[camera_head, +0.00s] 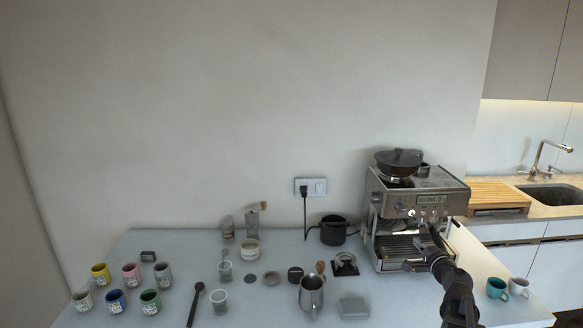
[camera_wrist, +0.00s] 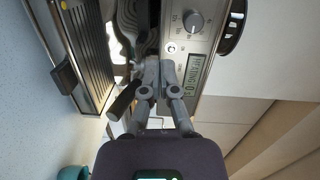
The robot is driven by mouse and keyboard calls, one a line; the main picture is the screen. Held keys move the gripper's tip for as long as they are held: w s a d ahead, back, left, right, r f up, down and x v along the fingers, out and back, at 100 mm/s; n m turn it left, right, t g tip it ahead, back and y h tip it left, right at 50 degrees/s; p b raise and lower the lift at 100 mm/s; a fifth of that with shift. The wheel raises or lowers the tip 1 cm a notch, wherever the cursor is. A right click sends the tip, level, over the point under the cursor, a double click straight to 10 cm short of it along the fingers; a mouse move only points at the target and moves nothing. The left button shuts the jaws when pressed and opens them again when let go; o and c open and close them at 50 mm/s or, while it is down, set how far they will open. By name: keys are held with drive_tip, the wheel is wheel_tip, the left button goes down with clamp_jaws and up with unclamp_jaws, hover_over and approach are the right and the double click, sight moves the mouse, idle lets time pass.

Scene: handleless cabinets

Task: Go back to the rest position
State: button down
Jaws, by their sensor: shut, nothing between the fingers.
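My gripper (camera_head: 434,243) is at the front right of the espresso machine (camera_head: 420,205), on the end of my dark arm. In the wrist view my gripper (camera_wrist: 158,66) has its two grey fingers together, with nothing seen between them. The fingertips overlap the machine's front (camera_wrist: 195,45) there, near a knob and the lit display. A dark handle (camera_wrist: 125,100) shows just left of the fingers. I cannot tell whether the fingers touch the machine or the handle.
Several coloured mugs (camera_head: 115,300) stand at the table's left. A metal pitcher (camera_head: 311,292) and small coffee tools stand mid-table. Two cups (camera_head: 497,288) (camera_head: 519,287) stand right of my arm. A wooden board (camera_head: 497,196) lies by the sink (camera_head: 553,195). The space above the table's left is clear.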

drive_tip(key=s+a+f+n+g+y, duration=0.1)
drive_tip(key=a+f+n+g+y, duration=0.15)
drive_tip(key=a, duration=0.45)
drive_tip(key=s+a+f+n+g+y, duration=0.1)
drive_tip(key=a+f+n+g+y, duration=0.2)
drive_tip(key=a, duration=0.4)
drive_tip(key=s+a+f+n+g+h, duration=0.1)
drive_tip(key=s+a+f+n+g, duration=0.1)
drive_tip(key=s+a+f, duration=0.1)
drive_tip(key=s+a+f+n+g+h, duration=0.1)
drive_tip(key=s+a+f+n+g, duration=0.2)
drive_tip(key=s+a, duration=0.1)
drive_tip(key=s+a+f+n+g+h, duration=0.1)
drive_tip(key=s+a+f+n+g, duration=0.1)
drive_tip(key=s+a+f+g, duration=0.1)
drive_tip(key=shift+s+a+f+n, duration=0.2)
drive_tip(key=shift+s+f+n, duration=0.1)
drive_tip(key=shift+s+n, duration=0.1)
drive_tip(key=s+f+n+g+h, duration=0.2)
drive_tip(key=s+g+h, duration=0.2)
drive_tip(key=s, duration=0.4)
drive_tip(key=shift+s+f, duration=0.15)
drive_tip(key=shift+f, duration=0.05)
